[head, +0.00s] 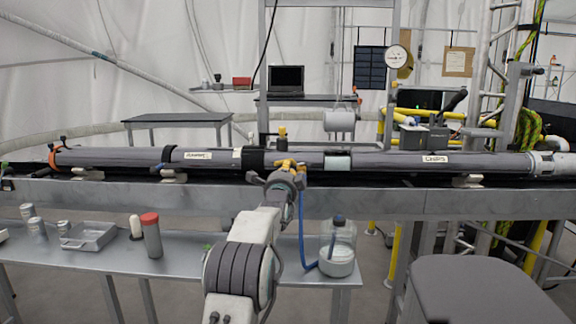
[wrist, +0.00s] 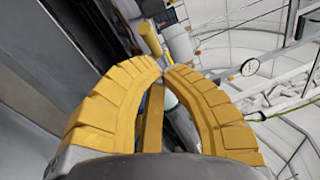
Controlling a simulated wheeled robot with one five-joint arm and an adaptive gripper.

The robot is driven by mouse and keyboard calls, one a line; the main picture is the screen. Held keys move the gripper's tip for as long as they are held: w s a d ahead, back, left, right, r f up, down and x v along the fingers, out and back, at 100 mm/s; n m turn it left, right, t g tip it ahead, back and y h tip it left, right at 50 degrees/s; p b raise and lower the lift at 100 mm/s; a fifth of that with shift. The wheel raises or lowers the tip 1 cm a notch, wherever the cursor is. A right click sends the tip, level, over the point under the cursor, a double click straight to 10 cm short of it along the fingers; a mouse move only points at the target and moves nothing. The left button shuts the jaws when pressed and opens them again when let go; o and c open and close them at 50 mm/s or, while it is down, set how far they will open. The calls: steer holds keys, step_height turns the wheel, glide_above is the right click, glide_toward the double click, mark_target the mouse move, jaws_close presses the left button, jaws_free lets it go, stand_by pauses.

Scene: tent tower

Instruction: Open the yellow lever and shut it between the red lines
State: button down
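My gripper (head: 290,166) is at the middle of the long dark grey pipe (head: 400,161), at its near side. In the wrist view its yellow fingers (wrist: 163,70) curve inward and their tips almost meet. A flat yellow bar (wrist: 154,118), which looks like the lever, shows in the gap between the fingers. I cannot tell whether the fingers touch it. In the head view my gripper hides this spot. A yellow knob (head: 282,132) stands upright on the pipe just behind; it also shows in the wrist view (wrist: 149,39). I see no red lines.
A grey metal beam (head: 400,203) runs under the pipe. On the lower bench (head: 110,251) are a tray (head: 88,238), a red-capped container (head: 151,235) and a clear bottle (head: 337,255). A blue hose (head: 302,220) hangs beside my arm to the bottle. A round gauge (head: 397,57) is behind.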

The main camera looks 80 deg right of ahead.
mark_target(290, 160)
steer(key=shift+d+r+p, duration=0.2)
steer(key=shift+d+p, duration=0.25)
steer(key=shift+d, duration=1)
